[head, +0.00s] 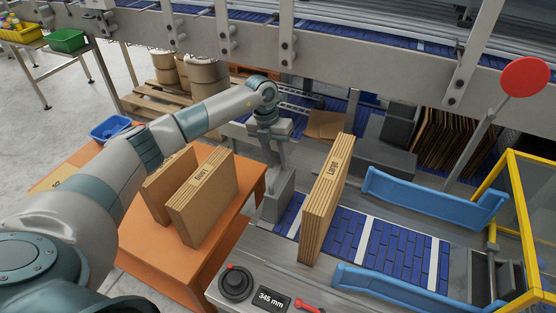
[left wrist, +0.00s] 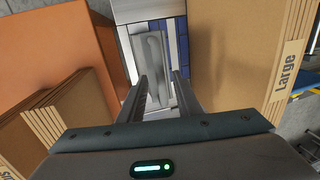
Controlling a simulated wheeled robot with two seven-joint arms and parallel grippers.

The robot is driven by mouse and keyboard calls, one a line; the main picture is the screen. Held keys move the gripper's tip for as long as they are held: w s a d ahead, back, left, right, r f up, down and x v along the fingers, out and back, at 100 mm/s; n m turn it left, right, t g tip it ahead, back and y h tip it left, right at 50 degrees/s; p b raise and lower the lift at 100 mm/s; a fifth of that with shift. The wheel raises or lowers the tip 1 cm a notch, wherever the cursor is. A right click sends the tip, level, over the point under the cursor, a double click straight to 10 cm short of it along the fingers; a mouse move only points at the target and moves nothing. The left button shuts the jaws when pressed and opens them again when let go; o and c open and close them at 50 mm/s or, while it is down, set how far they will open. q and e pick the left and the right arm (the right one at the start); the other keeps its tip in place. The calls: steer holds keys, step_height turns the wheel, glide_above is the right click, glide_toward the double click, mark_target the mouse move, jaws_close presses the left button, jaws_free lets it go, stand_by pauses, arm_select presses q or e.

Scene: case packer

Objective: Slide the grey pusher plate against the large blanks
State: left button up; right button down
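The large blanks (head: 322,212) stand upright as a stack on the blue belt, labelled "Large". They also fill the right of the left wrist view (left wrist: 238,50). The grey pusher plate (head: 277,197) stands at the belt's left end, apart from the blanks, with a gap of belt between. My left gripper (head: 275,160) points down over the plate. In the left wrist view its two fingers (left wrist: 161,85) are apart, with the grey plate (left wrist: 152,58) below and between them; contact is not clear. My right gripper is not in view.
More cardboard blanks (head: 203,200) stand on the orange table (head: 215,258) at left. Blue guide rails (head: 435,203) flank the belt at right. A panel with a black knob (head: 235,283) and a "345 mm" display (head: 271,300) is in front. A yellow frame (head: 520,210) stands at far right.

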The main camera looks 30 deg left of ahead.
arm_select(q)
steer(key=shift+d+f, duration=0.2)
steer(key=shift+f, duration=0.55)
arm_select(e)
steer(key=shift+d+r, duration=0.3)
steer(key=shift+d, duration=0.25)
